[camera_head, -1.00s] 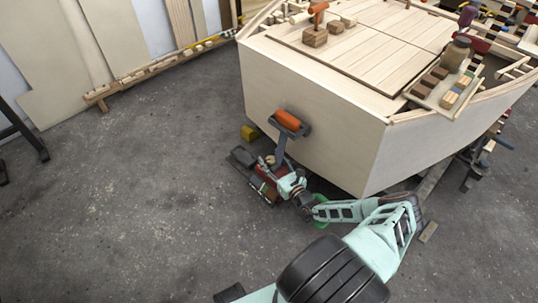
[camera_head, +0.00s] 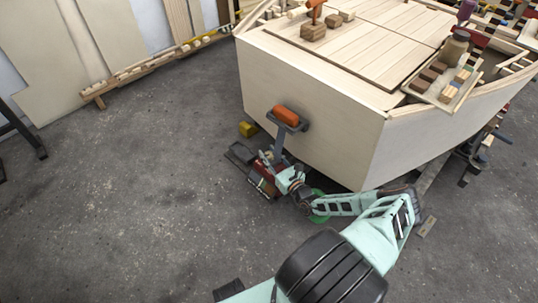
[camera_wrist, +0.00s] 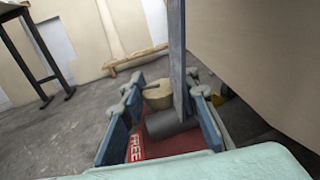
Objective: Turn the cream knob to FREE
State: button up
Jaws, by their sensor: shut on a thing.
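The cream knob (camera_wrist: 157,95) is in the wrist view, between the fingertips of my gripper (camera_wrist: 162,92). My gripper is shut on it, one blue-grey finger on each side. A red panel (camera_wrist: 140,148) lies under the fingers, with the white word FREE on it near the left finger. In the head view, my gripper (camera_head: 280,172) is at the red unit (camera_head: 264,186) low in front of the hull. The knob is too small there to read. Any pointer mark on the knob is not visible.
A grey upright bar (camera_wrist: 178,60) and dark cylinder (camera_wrist: 168,122) stand close to the right finger. The bar runs up toward an orange handle (camera_head: 286,115) by the plywood hull (camera_head: 310,110). A yellow block (camera_head: 248,129) lies behind. The floor to the left is clear.

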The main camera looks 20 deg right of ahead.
jog(key=shift+f+y+b, duration=0.15)
jog(key=shift+y+b, duration=0.15)
jog(key=n+y+b, duration=0.1)
jog(key=y+b, duration=0.1)
jog(key=n+g+y+b, duration=0.1)
jog(key=n+y+b, duration=0.1)
jog(key=b, duration=0.1)
jog(key=shift+f+b, duration=0.2)
jog(key=shift+b, duration=0.1)
jog(key=n+g+y+b, duration=0.1)
jog(key=y+b, duration=0.1)
jog(key=shift+n+b, duration=0.4)
jog(key=shift+r+g+y+b, duration=0.15)
jog(key=shift+g+y+b, duration=0.25)
jog(key=shift+b, duration=0.15)
jog(key=shift+r+n+y, duration=0.15)
jog(key=shift+n+y, duration=0.15)
jog(key=shift+n, duration=0.1)
jog(key=o, duration=1.2)
